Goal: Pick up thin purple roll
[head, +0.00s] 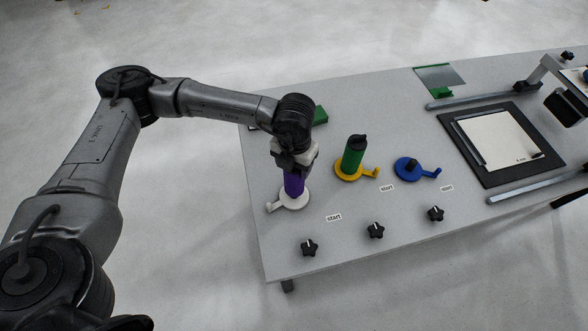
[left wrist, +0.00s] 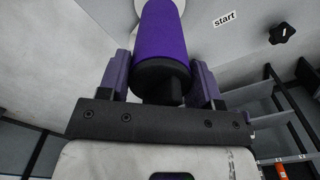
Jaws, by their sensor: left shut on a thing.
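The thin purple roll (head: 294,184) stands upright on the white holder (head: 291,201) at the left of the table. In the left wrist view the purple roll (left wrist: 162,35) shows its black end cap between the two fingers. My left gripper (head: 294,166) is above the roll and shut on its top end. The left gripper (left wrist: 162,85) also shows in the left wrist view, one finger on each side of the roll's end. The roll's lower end is at the white holder; whether it is lifted off cannot be told. My right gripper is not in view.
A green roll (head: 353,157) stands on a yellow holder (head: 346,174) to the right. An empty blue holder (head: 409,172) is beyond it. Several black knobs (head: 376,231) line the front edge. A black-framed plate (head: 497,139) lies farther right, near metal rails.

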